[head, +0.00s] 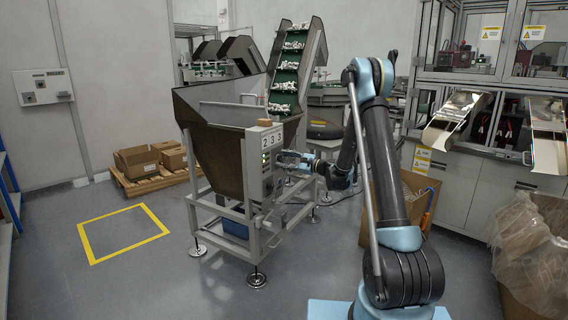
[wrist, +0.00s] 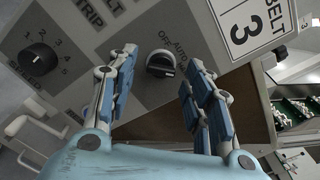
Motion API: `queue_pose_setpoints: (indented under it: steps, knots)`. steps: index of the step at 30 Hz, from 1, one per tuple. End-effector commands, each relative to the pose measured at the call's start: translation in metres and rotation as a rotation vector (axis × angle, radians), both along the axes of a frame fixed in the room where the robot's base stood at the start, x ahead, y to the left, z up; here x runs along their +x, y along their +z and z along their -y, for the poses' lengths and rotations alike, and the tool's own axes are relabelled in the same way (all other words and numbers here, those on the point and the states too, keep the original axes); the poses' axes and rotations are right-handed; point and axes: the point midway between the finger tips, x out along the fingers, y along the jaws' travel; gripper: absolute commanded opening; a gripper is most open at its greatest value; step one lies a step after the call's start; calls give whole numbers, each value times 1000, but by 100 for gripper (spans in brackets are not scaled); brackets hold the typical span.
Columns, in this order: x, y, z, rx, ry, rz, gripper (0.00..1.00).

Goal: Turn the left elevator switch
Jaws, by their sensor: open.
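The black rotary switch (wrist: 160,63), with OFF and Auto marked above it, sits on the grey control panel (wrist: 140,28) in the wrist view. My gripper (wrist: 160,72) is open. Its two blue-padded fingers stand on either side of the switch, with a gap to it on both sides in the picture. I cannot tell how far the fingertips are from the panel. In the head view my gripper (head: 284,158) is at the control box (head: 267,180) on the hopper's right side; the switch is too small to make out there.
A numbered SPEED dial (wrist: 39,58) is left of the switch. A BELT 3 sign (wrist: 249,22) is to its right. The hopper (head: 215,145) stands on a metal frame with a green elevator belt (head: 287,77) behind. Cardboard boxes (head: 137,160) lie on a pallet. The yellow-marked floor square is clear.

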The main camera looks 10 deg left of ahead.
Motion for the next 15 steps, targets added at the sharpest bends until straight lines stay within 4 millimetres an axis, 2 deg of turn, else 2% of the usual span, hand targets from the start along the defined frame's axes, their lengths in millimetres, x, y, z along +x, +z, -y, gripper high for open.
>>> queue_pose_setpoints:
  steps: [15]
  knots:
    - [-36,-1,83,0,-2,-1,46]
